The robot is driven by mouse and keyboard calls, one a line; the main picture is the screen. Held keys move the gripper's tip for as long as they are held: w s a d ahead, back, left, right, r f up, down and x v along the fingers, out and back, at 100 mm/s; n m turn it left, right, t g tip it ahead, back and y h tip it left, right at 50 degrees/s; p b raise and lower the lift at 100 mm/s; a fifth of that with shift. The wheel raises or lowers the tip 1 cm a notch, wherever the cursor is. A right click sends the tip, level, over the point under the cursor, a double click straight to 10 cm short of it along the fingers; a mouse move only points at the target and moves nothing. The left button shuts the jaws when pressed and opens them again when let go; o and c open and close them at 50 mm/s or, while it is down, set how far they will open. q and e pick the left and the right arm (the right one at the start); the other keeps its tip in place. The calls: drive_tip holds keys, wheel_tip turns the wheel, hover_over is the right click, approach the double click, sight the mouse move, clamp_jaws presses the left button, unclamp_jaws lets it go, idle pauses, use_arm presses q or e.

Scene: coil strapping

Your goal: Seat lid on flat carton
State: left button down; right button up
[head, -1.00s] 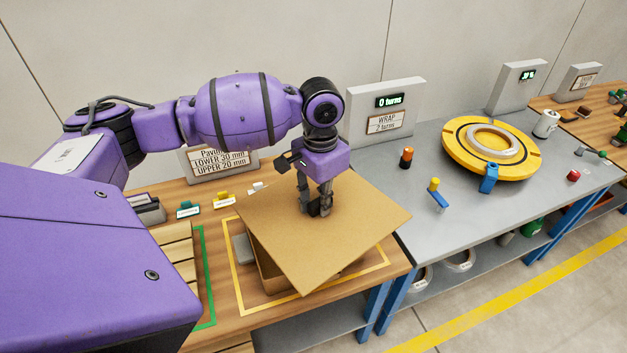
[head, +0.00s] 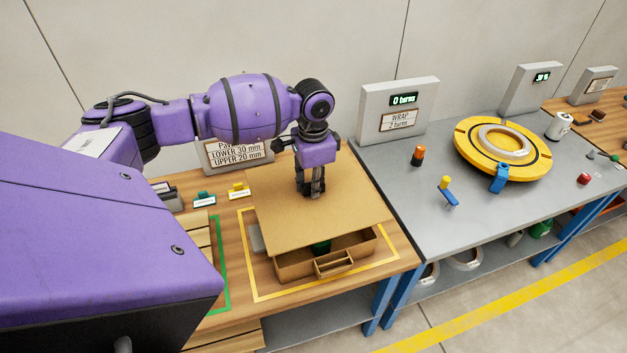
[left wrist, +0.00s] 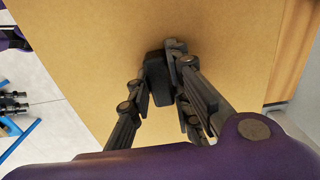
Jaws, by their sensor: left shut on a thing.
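The lid (head: 345,211) is a flat brown cardboard sheet held roughly level above the open carton. My left gripper (head: 311,192) points down at the lid's upper face and is shut on a dark knob (left wrist: 157,78) there, seen in the left wrist view. The flat carton (head: 296,267) stands inside a yellow outline on the wooden table. Its front wall and part of its inside show, with a green item (head: 321,247) in it; the lid hides its rear. The lid sits back from the carton's front edge.
A small brown tray-like piece (head: 334,263) is at the carton's front. A grey block (head: 256,238) lies left of the carton. Slatted wood (head: 198,245) is further left. The grey bench (head: 425,220) at right holds a yellow turntable (head: 503,150). A sign panel stands behind.

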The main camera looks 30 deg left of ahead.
use_arm(q)
drive_tip(key=shift+f+b, duration=0.6)
drive_tip(key=shift+f, duration=3.15)
drive_tip(key=shift+p, duration=0.3)
drive_tip(key=shift+f, duration=0.85)
drive_tip(key=c, duration=1.5)
unclamp_jaws()
drive_tip(key=shift+c, duration=0.2)
